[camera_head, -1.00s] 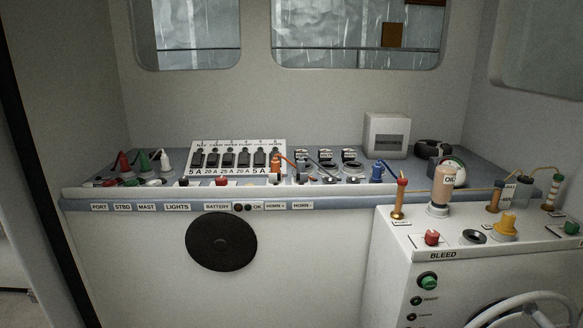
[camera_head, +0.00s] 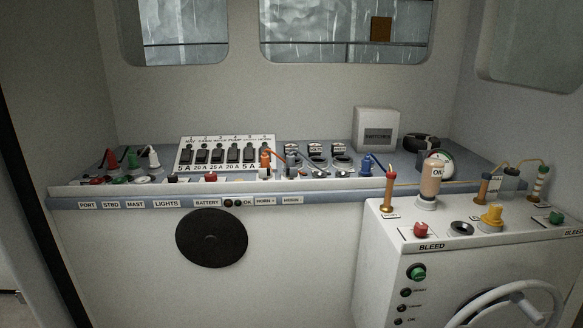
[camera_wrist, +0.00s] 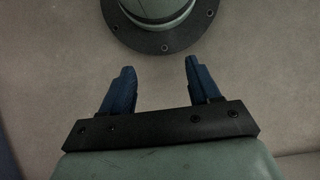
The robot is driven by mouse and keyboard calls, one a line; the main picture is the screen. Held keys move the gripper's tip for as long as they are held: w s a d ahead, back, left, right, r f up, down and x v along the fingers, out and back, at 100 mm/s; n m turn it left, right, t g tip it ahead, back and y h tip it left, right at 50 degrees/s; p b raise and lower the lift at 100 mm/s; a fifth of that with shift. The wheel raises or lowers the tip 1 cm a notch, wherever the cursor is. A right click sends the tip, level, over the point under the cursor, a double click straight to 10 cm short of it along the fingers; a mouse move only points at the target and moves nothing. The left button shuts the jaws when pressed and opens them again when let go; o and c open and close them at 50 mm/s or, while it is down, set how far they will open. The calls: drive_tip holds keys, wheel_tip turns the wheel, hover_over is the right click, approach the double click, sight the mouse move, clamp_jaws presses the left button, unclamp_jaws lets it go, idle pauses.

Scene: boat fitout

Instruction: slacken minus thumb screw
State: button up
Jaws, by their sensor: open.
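The HORN+ label (camera_head: 265,201) and the HORN- label (camera_head: 292,200) sit on the blue front edge of the dash, in the head view. Above them stand a small orange-topped post (camera_head: 265,160) with an orange wire and a grey-blue post (camera_head: 291,162) with a dark wire. They are too small to tell which is the minus thumb screw or how tight it is. My gripper (camera_wrist: 158,82) shows only in the wrist view. Its two blue fingers are apart and empty, over a plain beige surface, with no screw between them.
A fuse panel (camera_head: 226,153), a white box (camera_head: 377,130) and a blue post (camera_head: 368,166) stand on the dash. A black round disc (camera_head: 211,238) is on its front. The right console carries an oil bottle (camera_head: 430,184), knobs and a steering wheel (camera_head: 510,305).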

drive_tip(key=shift+o, duration=0.2)
drive_tip(key=w+r, duration=0.2)
drive_tip(key=w, duration=0.4)
drive_tip(key=w+r+t, duration=0.1)
drive_tip(key=w+r, duration=0.2)
drive_tip(key=w, duration=0.4)
drive_tip(key=shift+a+r+t, duration=0.25)
drive_tip(key=shift+a+t, duration=0.05)
drive_tip(key=shift+a, duration=0.15)
drive_tip(key=t, duration=0.9)
approach(292, 168)
drive_tip(key=x, duration=0.9)
drive_tip(key=shift+w+f, duration=0.1)
drive_tip(key=shift+c, duration=0.4)
